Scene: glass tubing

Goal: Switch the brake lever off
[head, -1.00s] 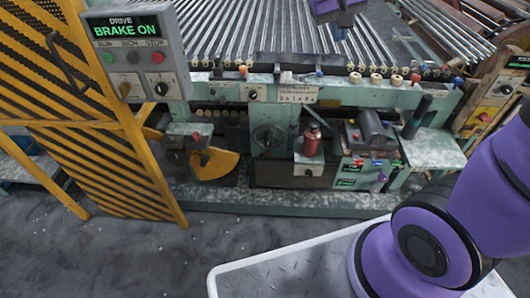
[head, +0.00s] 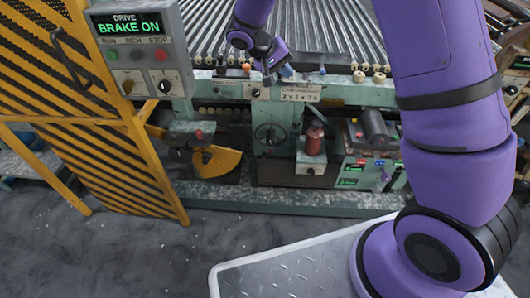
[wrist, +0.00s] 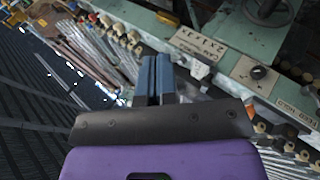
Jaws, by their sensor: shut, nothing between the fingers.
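The drive panel (head: 140,50) at the upper left in the head view has a green display reading BRAKE ON. I cannot tell for certain which lever is the brake lever.
A yellow striped guard (head: 85,110) stands at the left. Glass tubes (head: 330,35) cover the machine's top behind. My arm hides much of the right side.

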